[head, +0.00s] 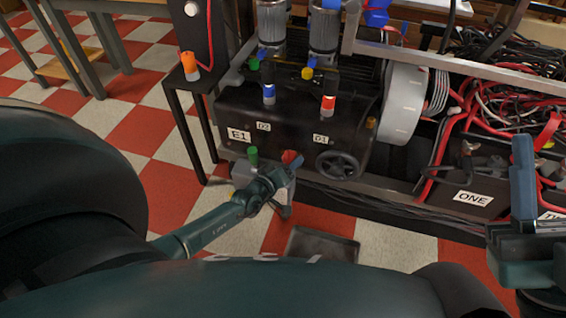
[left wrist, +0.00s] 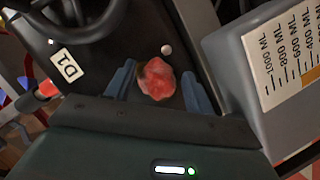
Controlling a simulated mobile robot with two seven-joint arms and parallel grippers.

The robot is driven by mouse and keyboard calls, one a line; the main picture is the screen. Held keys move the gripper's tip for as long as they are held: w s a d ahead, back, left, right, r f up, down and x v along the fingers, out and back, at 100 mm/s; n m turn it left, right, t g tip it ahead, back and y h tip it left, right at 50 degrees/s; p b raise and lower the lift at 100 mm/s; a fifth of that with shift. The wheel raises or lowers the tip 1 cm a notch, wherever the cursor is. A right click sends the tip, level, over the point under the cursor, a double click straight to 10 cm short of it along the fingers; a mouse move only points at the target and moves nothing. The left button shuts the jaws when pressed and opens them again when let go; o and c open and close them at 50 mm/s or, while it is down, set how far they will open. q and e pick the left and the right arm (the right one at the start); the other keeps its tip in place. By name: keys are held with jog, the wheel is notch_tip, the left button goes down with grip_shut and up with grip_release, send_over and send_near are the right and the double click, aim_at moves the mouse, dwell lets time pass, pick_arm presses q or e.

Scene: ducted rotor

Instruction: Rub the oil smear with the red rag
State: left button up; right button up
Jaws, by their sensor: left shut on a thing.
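My left gripper (head: 292,164) is at the lower front of the black machine housing, below the D1 label. In the left wrist view its two blue fingers (left wrist: 158,88) are shut on the crumpled red rag (left wrist: 157,79). The rag shows as a small red patch in the head view (head: 289,157). It is close to the black housing (left wrist: 182,28); I cannot tell whether it touches. I cannot make out the oil smear. My right gripper (head: 532,190) is at the right edge, partly cut off, and its opening is unclear.
A grey container with an ML scale (left wrist: 245,70) stands close beside the left gripper. A black handwheel (head: 338,165) is just right of it. A dark tray (head: 322,247) lies on the checkered floor. Red and black cables (head: 490,85) crowd the right side.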

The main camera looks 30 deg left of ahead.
pick_arm(q)
jog(key=shift+w+d+r, duration=0.1)
jog(key=shift+w+d, duration=0.05)
jog(key=shift+d, duration=0.4)
jog(key=shift+w+d+r, duration=0.1)
jog(key=shift+w+d, duration=0.05)
jog(key=shift+d, duration=0.35)
jog(key=shift+w+d+p, duration=0.15)
jog(key=shift+d+p, duration=0.2)
jog(key=shift+d, duration=0.05)
jog(key=shift+c, duration=0.5)
jog(key=shift+w+d, duration=0.2)
jog(key=shift+d, duration=0.4)
jog(key=shift+p, duration=0.3)
jog(key=shift+c, duration=0.4)
jog(key=shift+s+a+f, duration=0.1)
jog(key=shift+s+a, duration=0.2)
jog(key=shift+a, duration=0.35)
jog(key=shift+s+a, duration=0.15)
jog(key=shift+a, duration=0.4)
jog(key=shift+s+a, duration=0.15)
jog(key=shift+a, duration=0.4)
jog(key=shift+s+a+b, duration=0.2)
jog(key=shift+a+b, duration=0.05)
jog(key=shift+a, duration=0.75)
jog(key=shift+s+a+b, duration=0.2)
jog(key=shift+a, duration=0.75)
